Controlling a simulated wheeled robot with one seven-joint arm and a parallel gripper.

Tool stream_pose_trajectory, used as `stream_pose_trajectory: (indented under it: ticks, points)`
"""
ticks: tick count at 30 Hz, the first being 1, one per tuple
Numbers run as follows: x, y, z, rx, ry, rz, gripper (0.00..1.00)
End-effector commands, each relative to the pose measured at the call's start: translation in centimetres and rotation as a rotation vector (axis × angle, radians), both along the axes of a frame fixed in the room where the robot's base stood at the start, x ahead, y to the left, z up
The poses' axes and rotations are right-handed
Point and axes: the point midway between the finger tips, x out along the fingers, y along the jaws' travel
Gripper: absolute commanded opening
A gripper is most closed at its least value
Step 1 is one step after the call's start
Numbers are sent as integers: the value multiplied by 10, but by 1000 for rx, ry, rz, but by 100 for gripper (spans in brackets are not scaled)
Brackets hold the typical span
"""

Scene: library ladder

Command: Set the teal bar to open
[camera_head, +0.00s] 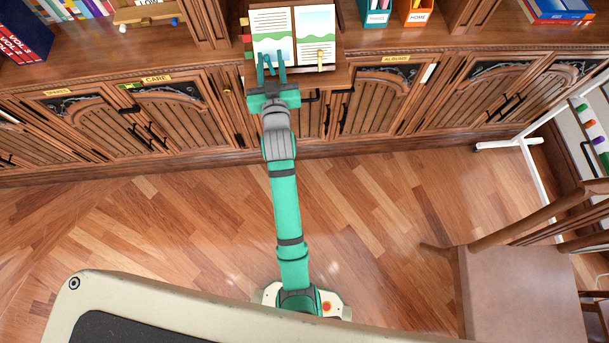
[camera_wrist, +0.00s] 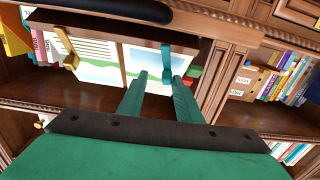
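The open book (camera_head: 278,22) rests on a wooden stand (camera_head: 325,78) on the cabinet top. In the head view the teal bar (camera_head: 268,60) is at the left page's lower edge, partly hard to separate from my fingers. My gripper (camera_wrist: 159,75) is open, its two teal fingers pointing at the book. The bar appears between and just beyond the fingertips; I cannot tell whether they touch it. My gripper (camera_head: 271,68) also shows at the stand's front in the head view.
A yellow bar (camera_head: 320,60) lies on the right page's lower edge. Coloured tabs (camera_head: 246,38) stick out left of the book. An orange holder (camera_head: 417,12) stands to the right. A chair (camera_head: 515,290) is at lower right; the floor left of my arm is clear.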

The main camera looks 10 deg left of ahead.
Motion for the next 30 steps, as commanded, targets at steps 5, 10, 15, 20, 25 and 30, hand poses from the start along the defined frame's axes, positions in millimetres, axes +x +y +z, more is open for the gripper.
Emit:
stream_pose_trajectory:
  ticks: [5,10,15,20,25,30]
  points:
    - [-11,-5,-1,37,13,-28,31]
    - [-39,-14,-1,37,13,-28,31]
    - [-68,-20,-1,37,13,-24,31]
    - [-94,-28,-1,37,13,-25,31]
    - [-115,-42,-12,34,24,-39,31]
    - [-133,-58,-28,33,37,-56,31]
